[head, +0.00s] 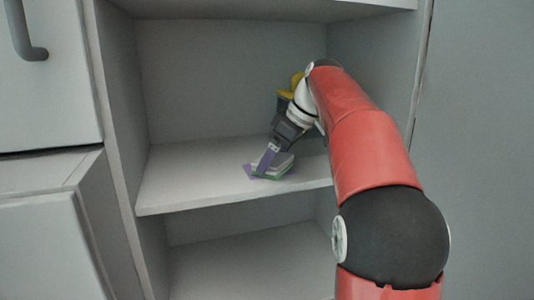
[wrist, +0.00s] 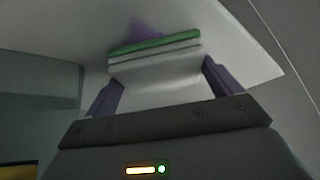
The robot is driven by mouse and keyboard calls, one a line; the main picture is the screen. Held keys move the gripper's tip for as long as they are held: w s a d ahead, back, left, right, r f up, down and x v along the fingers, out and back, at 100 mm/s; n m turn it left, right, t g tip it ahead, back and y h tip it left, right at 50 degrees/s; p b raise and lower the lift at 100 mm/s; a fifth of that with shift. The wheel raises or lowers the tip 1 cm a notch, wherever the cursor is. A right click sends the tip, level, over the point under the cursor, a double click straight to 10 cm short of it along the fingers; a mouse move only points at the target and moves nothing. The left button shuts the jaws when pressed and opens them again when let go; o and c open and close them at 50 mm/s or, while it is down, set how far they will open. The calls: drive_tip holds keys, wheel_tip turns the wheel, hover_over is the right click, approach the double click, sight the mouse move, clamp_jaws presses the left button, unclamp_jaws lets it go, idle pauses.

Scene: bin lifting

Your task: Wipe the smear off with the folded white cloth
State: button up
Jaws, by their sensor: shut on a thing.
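The folded white cloth (head: 276,165) has a green stripe along its edge and lies low at the shelf board, in the middle of the cabinet opening. My gripper (head: 267,160), with purple fingers, reaches down from the upper right and is shut on it. In the wrist view the cloth (wrist: 155,68) sits between the two finger pads. A purple smear (wrist: 145,30) shows on the pale shelf just beyond the cloth's green edge. In the head view a purple patch (head: 250,172) shows at the cloth's left side. The cloth and fingers hide part of the smear.
The white shelf board (head: 185,180) is clear to the left of the cloth. Side walls, a back wall and a board above enclose the space. A cabinet door with a grey handle (head: 25,35) is at left.

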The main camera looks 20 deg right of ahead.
sight(292, 158)
drive_tip(key=shift+d+f+p, duration=0.1)
drive_tip(key=shift+d+p, duration=0.8)
drive_tip(key=shift+d, duration=1.55)
drive_tip(key=shift+a, duration=0.1)
